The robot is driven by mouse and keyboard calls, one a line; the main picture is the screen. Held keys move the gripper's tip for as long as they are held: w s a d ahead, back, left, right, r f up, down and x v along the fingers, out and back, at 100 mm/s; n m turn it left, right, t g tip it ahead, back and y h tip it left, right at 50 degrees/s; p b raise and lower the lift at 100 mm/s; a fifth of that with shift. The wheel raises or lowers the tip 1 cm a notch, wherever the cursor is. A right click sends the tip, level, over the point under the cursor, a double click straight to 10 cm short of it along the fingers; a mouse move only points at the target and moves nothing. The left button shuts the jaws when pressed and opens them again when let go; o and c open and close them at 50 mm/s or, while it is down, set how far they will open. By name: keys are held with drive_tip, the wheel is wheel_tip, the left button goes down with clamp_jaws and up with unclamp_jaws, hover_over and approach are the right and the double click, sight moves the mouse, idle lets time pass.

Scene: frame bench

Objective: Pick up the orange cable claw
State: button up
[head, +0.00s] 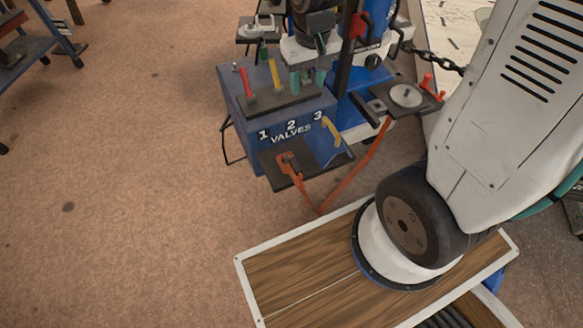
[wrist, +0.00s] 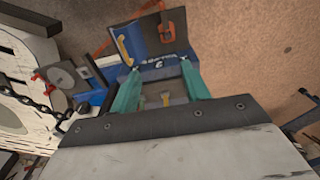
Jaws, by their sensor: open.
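The orange cable claw (head: 289,166) lies on a dark shelf (head: 317,169) at the front of the blue valve box. An orange strap (head: 352,179) hangs from it in a loop and rises to the right. In the wrist view the claw (wrist: 168,28) shows at the top, beyond my fingertips. My gripper (head: 307,77), with teal fingers, is open above the back of the box, behind the claw and apart from it. In the wrist view the gripper (wrist: 159,68) has nothing of the claw between its fingers.
The blue box (head: 240,122) carries red and yellow upright handles (head: 246,84) close to my fingers. A round-topped fixture (head: 406,96) and chain (head: 437,61) stand to the right. Open floor lies left.

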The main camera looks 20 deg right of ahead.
drive_tip(key=w+f, duration=0.4)
drive_tip(key=f, duration=0.9)
hover_over(292, 159)
drive_tip(key=shift+g, duration=0.3)
drive_tip(key=f, duration=1.7)
drive_tip(key=shift+s+d+f, duration=0.15)
drive_tip(key=shift+s+d, duration=0.15)
drive_tip(key=shift+s, duration=0.05)
drive_tip(key=f, duration=0.7)
drive_tip(key=shift+w+a+f, duration=0.15)
drive_tip(key=shift+w+a, duration=0.05)
drive_tip(key=shift+w, duration=0.1)
clamp_jaws()
